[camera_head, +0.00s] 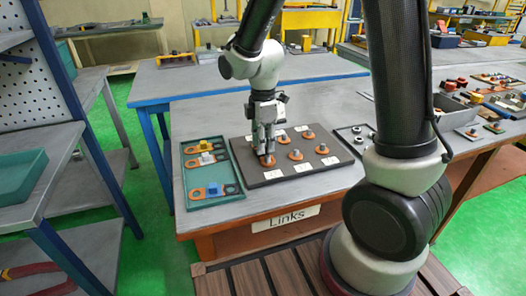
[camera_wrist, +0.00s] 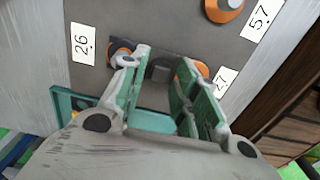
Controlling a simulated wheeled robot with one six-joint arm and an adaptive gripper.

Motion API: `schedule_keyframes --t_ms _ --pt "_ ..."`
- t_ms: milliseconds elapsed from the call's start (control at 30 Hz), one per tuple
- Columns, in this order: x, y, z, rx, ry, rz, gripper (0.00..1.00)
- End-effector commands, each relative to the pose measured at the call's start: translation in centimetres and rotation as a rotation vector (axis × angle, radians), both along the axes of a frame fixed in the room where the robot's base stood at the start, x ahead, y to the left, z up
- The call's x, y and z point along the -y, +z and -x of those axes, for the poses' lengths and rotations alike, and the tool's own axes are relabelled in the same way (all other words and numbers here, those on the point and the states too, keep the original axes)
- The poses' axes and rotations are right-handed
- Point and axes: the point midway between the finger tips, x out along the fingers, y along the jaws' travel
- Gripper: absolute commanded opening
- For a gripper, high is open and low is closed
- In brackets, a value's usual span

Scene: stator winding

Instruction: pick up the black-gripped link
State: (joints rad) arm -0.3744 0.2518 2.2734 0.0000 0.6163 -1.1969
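My gripper (camera_head: 267,153) points down at the front left of the dark board. In the wrist view my gripper (camera_wrist: 163,58) has its fingertips apart, on either side of a dark block that appears to be the grip of the black-gripped link (camera_wrist: 161,68). Orange shows at both sides of it, partly hidden behind the fingers. I cannot tell whether the fingertips touch the block. In the head view my fingers hide the link.
The dark board (camera_head: 258,177) bears several orange discs with grey posts and white number cards. A teal tray (camera_head: 182,180) at its left holds links with yellow, white and blue grips. A smaller dark tray (camera_head: 344,133) lies to the right. The front table edge is near.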

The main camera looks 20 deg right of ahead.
Motion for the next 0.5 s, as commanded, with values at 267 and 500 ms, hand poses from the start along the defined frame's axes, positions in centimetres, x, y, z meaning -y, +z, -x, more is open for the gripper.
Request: schedule_keyframes --t_ms 267,500 --pt "-0.01 -0.59 0.02 0.000 0.000 0.000 0.30" --pt "-0.01 -0.57 0.02 0.000 -0.001 0.000 0.00"
